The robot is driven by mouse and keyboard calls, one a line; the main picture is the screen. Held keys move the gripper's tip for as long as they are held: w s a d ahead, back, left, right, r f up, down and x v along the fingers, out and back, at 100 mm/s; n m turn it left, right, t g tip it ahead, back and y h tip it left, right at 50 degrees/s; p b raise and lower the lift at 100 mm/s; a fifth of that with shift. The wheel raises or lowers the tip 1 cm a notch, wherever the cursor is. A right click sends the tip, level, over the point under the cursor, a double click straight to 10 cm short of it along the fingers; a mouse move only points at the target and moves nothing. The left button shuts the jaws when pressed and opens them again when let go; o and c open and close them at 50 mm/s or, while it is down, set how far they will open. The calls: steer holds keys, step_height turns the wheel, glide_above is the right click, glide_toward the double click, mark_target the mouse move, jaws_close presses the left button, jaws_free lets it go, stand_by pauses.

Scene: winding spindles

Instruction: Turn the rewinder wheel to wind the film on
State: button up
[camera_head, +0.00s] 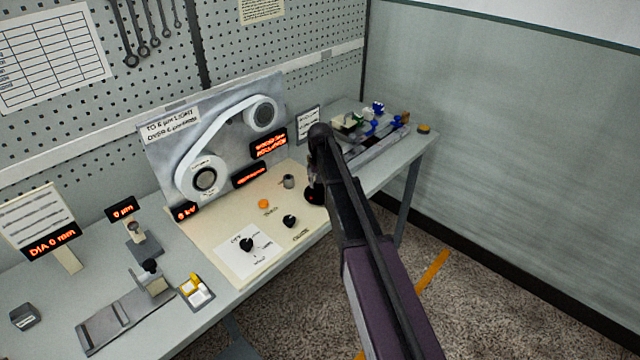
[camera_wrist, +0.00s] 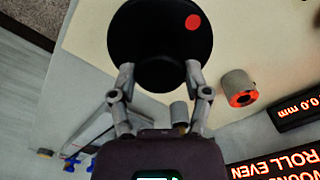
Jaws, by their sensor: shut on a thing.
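The rewinder wheel is a black disc (camera_wrist: 150,30) with a red dot near its edge in the wrist view. In the head view only part of the black wheel (camera_head: 312,196) shows, beside my arm. In the head view my arm hides most of the gripper. The white film (camera_head: 215,135) runs between a lower left roll (camera_head: 204,179) and an upper right roll (camera_head: 261,114) on the upright panel.
A grey knob (camera_head: 288,181) stands left of the wheel, and it shows with a red ring in the wrist view (camera_wrist: 238,88). Red-lit displays (camera_head: 268,145) are on the panel. A black knob (camera_head: 289,221) and an orange button (camera_head: 263,204) are on the bench plate. Small parts (camera_head: 366,118) stand behind my arm.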

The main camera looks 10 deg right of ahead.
steer(key=shift+s, duration=0.1)
steer(key=o, duration=1.1)
steer(key=shift+o, duration=0.2)
steer(key=shift+n, duration=0.4)
steer(key=n, duration=1.3)
steer(key=shift+r+n, duration=0.2)
steer(key=shift+n, duration=0.2)
step_height(320, 180, up, 14)
steer(key=n+p, duration=0.1)
steer(key=p, duration=1.3)
steer(key=shift+f, duration=0.2)
